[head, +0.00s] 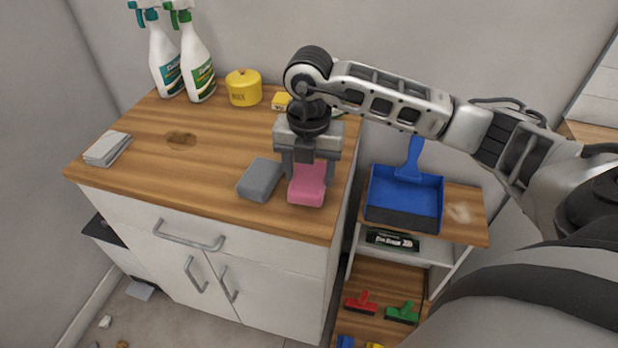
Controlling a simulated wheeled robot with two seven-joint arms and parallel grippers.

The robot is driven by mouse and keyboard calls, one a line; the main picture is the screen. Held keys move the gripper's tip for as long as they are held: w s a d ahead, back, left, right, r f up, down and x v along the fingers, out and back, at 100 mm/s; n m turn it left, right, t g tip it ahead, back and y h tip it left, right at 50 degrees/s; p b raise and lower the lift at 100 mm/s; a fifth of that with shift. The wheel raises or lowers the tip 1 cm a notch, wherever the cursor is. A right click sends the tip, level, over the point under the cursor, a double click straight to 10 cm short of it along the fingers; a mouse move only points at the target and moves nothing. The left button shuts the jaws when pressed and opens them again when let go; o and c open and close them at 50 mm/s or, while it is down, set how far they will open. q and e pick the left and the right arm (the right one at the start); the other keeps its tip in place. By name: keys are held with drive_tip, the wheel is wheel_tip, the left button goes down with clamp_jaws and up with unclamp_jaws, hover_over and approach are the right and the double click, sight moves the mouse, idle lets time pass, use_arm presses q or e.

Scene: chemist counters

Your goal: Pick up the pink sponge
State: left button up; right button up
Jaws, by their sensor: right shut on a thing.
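The pink sponge (307,188) is at the right front part of the wooden counter (215,175). My right gripper (309,174) reaches down over it from above and is shut on it, with a finger on each side. The sponge appears to be at counter level; I cannot tell whether it is touching the top. A grey sponge (260,180) lies just left of it, close to the left finger. My left gripper is not in view.
Two spray bottles (196,65), a yellow tin (243,88) and a small yellow box (281,101) stand along the back. Folded grey cloths (107,149) lie at the left. A blue dustpan (404,196) rests on the lower shelf unit at right. The counter's middle is free.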

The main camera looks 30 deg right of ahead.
drive_tip(key=s+a+r, duration=0.7)
drive_tip(key=s+r, duration=0.4)
drive_tip(key=s, duration=0.1)
drive_tip(key=shift+a, duration=0.15)
drive_tip(key=w+f+m, duration=0.3)
drive_tip(key=w+m, duration=0.1)
drive_tip(key=m, duration=0.9)
drive_tip(key=w+f+m, duration=0.4)
drive_tip(key=m, duration=0.9)
drive_tip(key=shift+w+m, duration=0.4)
drive_tip(key=shift+a, duration=0.15)
